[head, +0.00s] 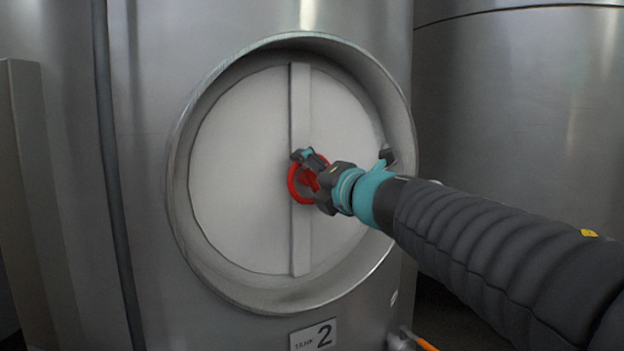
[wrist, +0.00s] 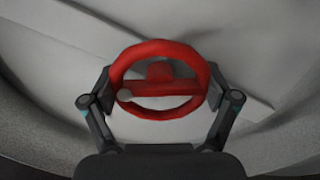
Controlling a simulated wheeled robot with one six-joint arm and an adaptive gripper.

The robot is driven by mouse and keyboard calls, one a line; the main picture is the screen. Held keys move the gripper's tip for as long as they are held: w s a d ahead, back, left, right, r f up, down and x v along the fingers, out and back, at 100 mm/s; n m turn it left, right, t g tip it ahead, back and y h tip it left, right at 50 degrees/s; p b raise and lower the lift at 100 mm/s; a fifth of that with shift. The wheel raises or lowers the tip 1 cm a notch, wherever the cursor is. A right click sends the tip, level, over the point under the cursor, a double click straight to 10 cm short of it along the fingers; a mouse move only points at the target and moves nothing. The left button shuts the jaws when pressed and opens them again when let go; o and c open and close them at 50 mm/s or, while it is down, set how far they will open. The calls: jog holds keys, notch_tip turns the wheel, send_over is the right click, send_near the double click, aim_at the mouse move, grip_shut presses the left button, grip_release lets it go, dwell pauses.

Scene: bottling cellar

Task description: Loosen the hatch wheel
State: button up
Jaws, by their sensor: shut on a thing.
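The red hatch wheel (head: 296,188) sits at the middle of the round pale hatch (head: 235,170), in front of its upright bar (head: 300,105). My gripper (head: 308,178) reaches it from the right and partly covers it. In the wrist view the wheel (wrist: 160,49) shows as a red ring with a crossbar and a small round grey knob at the crossbar's left end. My gripper's two fingers (wrist: 160,90) stand at the left and right of the rim and are shut on it. The bar runs slanted behind the wheel in the wrist view.
A deep steel collar (head: 180,185) rings the hatch on the tank. A plate marked 2 (head: 313,336) is below it. A dark vertical pipe or cable (head: 112,180) runs at the left. An orange-handled part (head: 426,345) is low right, and another tank (head: 530,100) stands at the right.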

jog(key=o, duration=0.9)
jog(key=v, duration=1.2)
jog(key=shift+f, duration=0.1)
